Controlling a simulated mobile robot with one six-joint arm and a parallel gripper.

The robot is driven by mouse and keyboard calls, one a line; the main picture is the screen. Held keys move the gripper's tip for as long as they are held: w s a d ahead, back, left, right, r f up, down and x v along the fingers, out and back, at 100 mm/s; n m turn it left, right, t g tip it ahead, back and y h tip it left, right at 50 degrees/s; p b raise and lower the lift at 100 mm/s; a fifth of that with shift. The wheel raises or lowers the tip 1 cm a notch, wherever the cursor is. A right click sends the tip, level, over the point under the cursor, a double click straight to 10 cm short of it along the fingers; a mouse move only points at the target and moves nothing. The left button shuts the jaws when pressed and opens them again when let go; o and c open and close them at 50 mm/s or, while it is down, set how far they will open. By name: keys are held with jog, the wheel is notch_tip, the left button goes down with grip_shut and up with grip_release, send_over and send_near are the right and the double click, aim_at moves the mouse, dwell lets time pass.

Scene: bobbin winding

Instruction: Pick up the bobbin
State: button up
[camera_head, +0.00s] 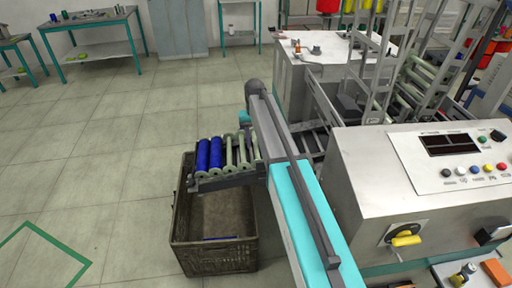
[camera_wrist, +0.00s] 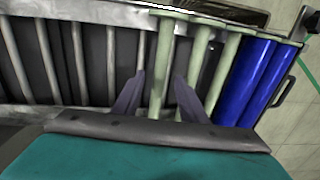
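Two blue wound bobbins (camera_head: 209,155) lie side by side at the left end of a slanted rack (camera_head: 225,182). Several bare pale green bobbins (camera_head: 241,151) lie to their right. In the wrist view the blue bobbins (camera_wrist: 258,82) are at the right and the pale ones (camera_wrist: 196,62) towards the middle. My gripper (camera_wrist: 159,75) is open, with its two grey fingers apart on either side of one pale bobbin (camera_wrist: 163,58). I cannot tell how deep the fingers reach, and no grip shows. In the head view the gripper cannot be made out.
A dark open crate (camera_head: 215,259) stands on the floor below the rack, with a thin blue strip inside. A control cabinet (camera_head: 370,190) with buttons and a yellow switch stands at the right. Metal frames (camera_head: 425,75) rise behind it. The floor at the left is clear.

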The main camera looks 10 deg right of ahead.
aim_at(256, 147)
jog(key=shift+f, duration=1.25)
grip_shut()
